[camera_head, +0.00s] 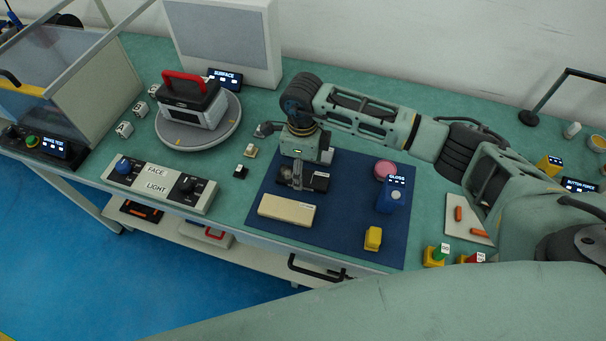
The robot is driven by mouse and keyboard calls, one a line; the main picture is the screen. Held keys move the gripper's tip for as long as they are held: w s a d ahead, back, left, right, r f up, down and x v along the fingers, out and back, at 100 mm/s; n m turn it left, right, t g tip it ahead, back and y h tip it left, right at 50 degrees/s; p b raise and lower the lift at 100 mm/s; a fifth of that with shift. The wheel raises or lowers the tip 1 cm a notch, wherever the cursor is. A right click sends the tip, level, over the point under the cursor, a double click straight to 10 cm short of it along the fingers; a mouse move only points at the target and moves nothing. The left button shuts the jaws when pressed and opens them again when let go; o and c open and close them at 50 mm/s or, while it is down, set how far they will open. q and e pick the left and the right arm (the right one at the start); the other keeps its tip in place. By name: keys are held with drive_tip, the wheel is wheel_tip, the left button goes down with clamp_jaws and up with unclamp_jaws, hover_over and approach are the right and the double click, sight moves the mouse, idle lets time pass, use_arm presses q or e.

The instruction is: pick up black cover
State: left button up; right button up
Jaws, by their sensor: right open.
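My right gripper (288,178) reaches in from the right and points down over the blue mat (342,228). It is open. A dark block (319,182) lies on the mat right at its fingers and is partly hidden by them. This may be the black cover; I cannot tell for sure, nor whether the fingers touch it. A small black piece with a pale side (240,171) lies on the green bench left of the mat. My left gripper is not in view.
A beige block (286,210), a yellow piece (373,238), a pink disc (385,169) and a blue gloss meter (391,201) are on the mat. A control box (158,186) and a turntable (183,139) with a red-handled device stand left. The mat's front middle is clear.

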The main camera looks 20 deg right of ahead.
sight(303, 173)
drive_tip(key=shift+f+p, duration=0.3)
drive_tip(key=shift+f, duration=1.35)
drive_tip(key=shift+c, duration=0.2)
drive_tip(key=c, duration=1.3)
